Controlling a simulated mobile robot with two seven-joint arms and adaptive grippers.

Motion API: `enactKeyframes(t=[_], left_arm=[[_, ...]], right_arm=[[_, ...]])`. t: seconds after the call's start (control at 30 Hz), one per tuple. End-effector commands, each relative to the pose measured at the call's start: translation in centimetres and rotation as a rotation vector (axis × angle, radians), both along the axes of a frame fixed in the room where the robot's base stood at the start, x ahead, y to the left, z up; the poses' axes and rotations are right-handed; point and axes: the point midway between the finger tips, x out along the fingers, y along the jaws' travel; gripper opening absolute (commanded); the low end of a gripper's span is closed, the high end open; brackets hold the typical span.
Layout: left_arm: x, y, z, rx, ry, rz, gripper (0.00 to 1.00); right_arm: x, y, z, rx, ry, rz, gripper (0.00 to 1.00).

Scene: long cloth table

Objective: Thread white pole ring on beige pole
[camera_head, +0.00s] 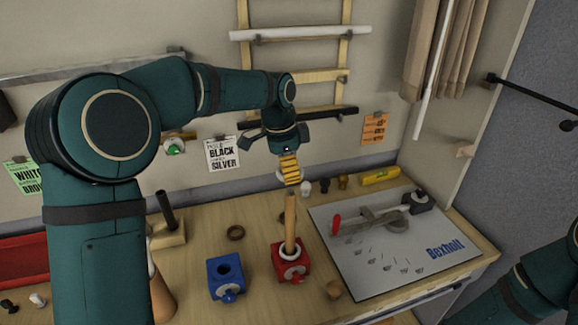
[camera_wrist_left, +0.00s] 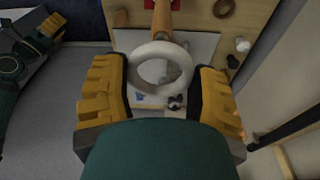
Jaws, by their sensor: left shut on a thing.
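My left gripper (camera_head: 291,180) is above the beige pole (camera_head: 290,220), fingers pointing down. In the left wrist view the white pole ring (camera_wrist_left: 160,67) lies between the two yellow fingers of my left gripper (camera_wrist_left: 161,90), which is shut on it. The beige pole also shows there (camera_wrist_left: 163,18), lined up close to the ring's far side. I cannot tell whether its tip is inside the ring. The pole stands upright in a red block (camera_head: 290,262) with a pale round part at its base. My right gripper (camera_wrist_left: 45,32) shows at the wrist view's left edge; its jaws are unclear.
A blue holed block (camera_head: 226,278) stands left of the red one. A white board (camera_head: 400,250) with tools lies to the right. A dark pole on a wooden base (camera_head: 168,228) stands left. Small knobs stand along the back.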

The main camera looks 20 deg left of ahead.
Motion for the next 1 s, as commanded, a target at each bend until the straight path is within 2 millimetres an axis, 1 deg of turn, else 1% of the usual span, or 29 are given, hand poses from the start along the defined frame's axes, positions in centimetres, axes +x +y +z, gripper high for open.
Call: enactKeyframes(t=[0.03,1.0], left_arm=[[0.0,0.0,-0.6,0.000,0.001,0.000,0.41],[0.0,0.0,-6.6,0.000,0.001,0.000,0.41]], right_arm=[[0.0,0.0,-0.4,0.000,0.000,-0.001,0.47],[0.1,0.2,-4.4,-0.007,0.000,-0.003,0.47]])
